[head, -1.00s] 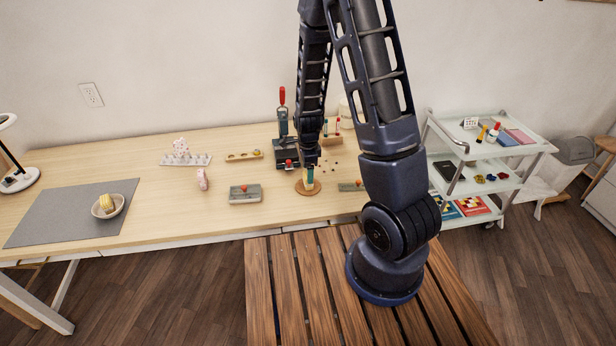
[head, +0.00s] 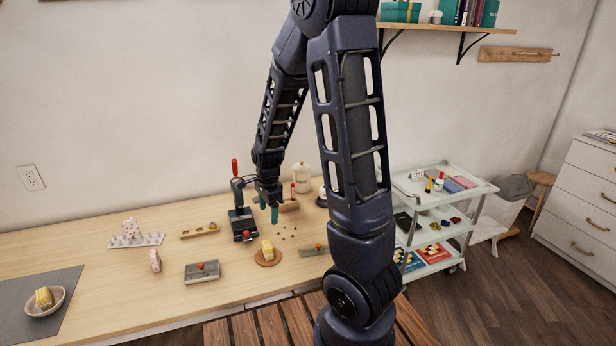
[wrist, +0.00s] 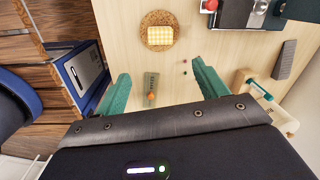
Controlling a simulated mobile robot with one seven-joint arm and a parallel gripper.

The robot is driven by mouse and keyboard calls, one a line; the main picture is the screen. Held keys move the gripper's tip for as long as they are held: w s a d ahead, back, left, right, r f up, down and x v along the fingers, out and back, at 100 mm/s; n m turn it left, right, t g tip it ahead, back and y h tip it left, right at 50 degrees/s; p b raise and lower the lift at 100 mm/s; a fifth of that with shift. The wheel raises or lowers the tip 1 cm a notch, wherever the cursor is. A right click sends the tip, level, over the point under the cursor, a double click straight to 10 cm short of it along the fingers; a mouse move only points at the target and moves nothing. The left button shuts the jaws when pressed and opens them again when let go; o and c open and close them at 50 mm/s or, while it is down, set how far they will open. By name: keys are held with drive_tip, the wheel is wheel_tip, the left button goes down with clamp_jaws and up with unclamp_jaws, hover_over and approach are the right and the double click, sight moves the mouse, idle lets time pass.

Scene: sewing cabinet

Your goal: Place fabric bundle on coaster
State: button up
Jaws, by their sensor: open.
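The fabric bundle (head: 267,247), yellow and cream, stands on the round brown coaster (head: 262,262) on the table. In the wrist view, the bundle (wrist: 160,37) lies inside the rim of the speckled coaster (wrist: 146,20). My gripper (head: 265,212) is above and behind the coaster, apart from the bundle. Its teal fingers (wrist: 160,72) are spread wide with nothing between them. A second yellow bundle (head: 44,297) sits in a bowl (head: 50,307) on the grey mat at the left.
A dark machine with a red-handled lever (head: 241,222) stands left of my gripper. Small beads lie behind. A white cart (head: 420,228) stands right.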

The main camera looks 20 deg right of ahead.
drive_tip(key=s+d+r+n+t, duration=0.2)
drive_tip(key=s+d+r+n, duration=0.3)
drive_tip(key=r, duration=0.7)
drive_tip(key=s+d+r+n+t, duration=0.2)
drive_tip(key=s+d+r+n, duration=0.3)
drive_tip(key=s+r+n, duration=0.5)
drive_tip(key=s+r, duration=0.2)
drive_tip(key=s, duration=0.1)
drive_tip(key=shift+s+d+n+h, duration=0.3)
drive_tip(key=shift+s, duration=0.1)
